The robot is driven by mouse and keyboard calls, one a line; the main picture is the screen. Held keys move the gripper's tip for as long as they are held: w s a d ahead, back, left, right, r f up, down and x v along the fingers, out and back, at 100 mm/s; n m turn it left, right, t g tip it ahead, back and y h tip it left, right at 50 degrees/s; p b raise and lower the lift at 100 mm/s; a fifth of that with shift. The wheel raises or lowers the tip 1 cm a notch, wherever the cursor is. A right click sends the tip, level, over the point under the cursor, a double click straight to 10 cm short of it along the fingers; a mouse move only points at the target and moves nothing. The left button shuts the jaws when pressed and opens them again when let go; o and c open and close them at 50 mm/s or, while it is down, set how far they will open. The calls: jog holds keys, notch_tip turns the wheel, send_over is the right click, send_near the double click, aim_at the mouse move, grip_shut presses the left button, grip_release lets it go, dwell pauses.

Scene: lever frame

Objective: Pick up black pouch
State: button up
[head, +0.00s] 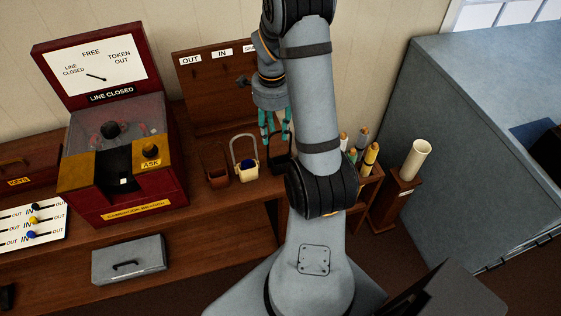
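The black pouch (279,166) stands on the wooden desk at the right end of a row of pouches, with a dark loop handle rising from it. My arm covers its right side. My gripper (276,139) points down right above it, with its teal fingers apart at the level of the handle. The fingers look open. I cannot tell whether they touch the handle or stand around it.
A cream pouch (245,168) with something blue in it and a brown pouch (217,178) stand just left. A wooden board (213,97) rises behind. The red instrument (134,190) is further left. A rack of tubes (372,180) stands right, behind my arm.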

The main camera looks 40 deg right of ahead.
send_over(275, 159)
jog(key=f, duration=0.5)
jog(key=shift+w+d+f+p, duration=0.1)
jog(key=shift+w+d+p, duration=0.1)
jog(key=shift+p, duration=0.15)
jog(key=shift+a+f+p, duration=0.1)
jog(key=shift+f+p, duration=0.45)
jog(key=shift+f, duration=1.75)
jog(key=shift+s+a+f, duration=0.1)
jog(key=shift+s+f, duration=0.05)
jog(key=shift+f, duration=0.1)
jog(key=shift+w+d+f, duration=0.25)
jog(key=shift+w+f, duration=0.05)
jog(key=shift+f, duration=0.05)
jog(key=shift+s+a+r, duration=0.15)
jog(key=c, duration=0.3)
grip_shut()
